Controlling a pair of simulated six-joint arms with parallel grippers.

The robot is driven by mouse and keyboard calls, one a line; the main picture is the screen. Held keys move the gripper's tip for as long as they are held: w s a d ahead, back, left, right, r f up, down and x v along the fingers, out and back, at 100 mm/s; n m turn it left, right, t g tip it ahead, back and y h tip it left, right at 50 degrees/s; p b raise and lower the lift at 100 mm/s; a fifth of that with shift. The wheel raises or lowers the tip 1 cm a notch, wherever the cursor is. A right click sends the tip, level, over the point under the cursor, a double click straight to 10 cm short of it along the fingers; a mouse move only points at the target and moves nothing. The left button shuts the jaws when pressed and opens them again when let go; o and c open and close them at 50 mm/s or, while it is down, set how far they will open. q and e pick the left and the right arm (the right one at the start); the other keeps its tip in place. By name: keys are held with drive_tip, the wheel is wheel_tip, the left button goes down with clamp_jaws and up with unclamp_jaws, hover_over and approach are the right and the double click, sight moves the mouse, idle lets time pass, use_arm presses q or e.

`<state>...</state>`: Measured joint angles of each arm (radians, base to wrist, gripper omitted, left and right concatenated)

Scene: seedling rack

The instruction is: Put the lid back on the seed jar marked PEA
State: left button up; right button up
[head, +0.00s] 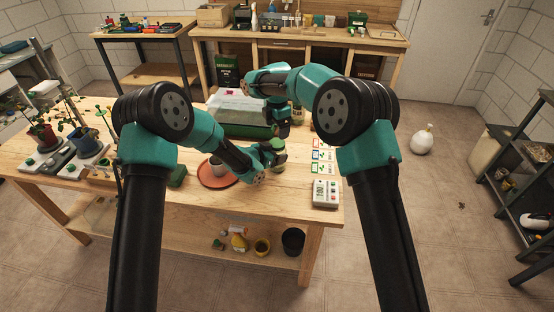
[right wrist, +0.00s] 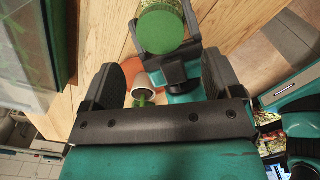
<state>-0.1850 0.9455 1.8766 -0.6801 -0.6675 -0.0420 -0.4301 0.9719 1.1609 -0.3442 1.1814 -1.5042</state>
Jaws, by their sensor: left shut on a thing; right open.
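My left gripper (head: 270,154) is shut on a small seed jar (head: 278,158) above the table, right of the terracotta saucer. A round green lid (head: 277,144) is at the jar's top; I cannot tell whether it is fully seated. In the right wrist view the green lid (right wrist: 161,32) and the jar's speckled green contents (right wrist: 163,6) show between the left gripper's dark jaws. No PEA marking is readable. My right gripper (head: 279,125) is open and empty, behind the jar in the head view; its fingers (right wrist: 160,82) are spread in the right wrist view.
A clear-covered green tray (head: 240,110) is behind. Another jar (head: 298,115) stands near my right arm. Seed cards (head: 322,156) and a white device (head: 325,194) lie at the table's right edge. Potted plants (head: 87,143) stand left.

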sight(277, 142)
drive_tip(key=shift+r+n, duration=0.7)
drive_tip(key=shift+f, duration=0.1)
drive_tip(key=shift+f, duration=3.9)
drive_tip(key=shift+c, duration=0.2)
drive_tip(key=c, duration=0.9)
drive_tip(key=shift+m, duration=1.7)
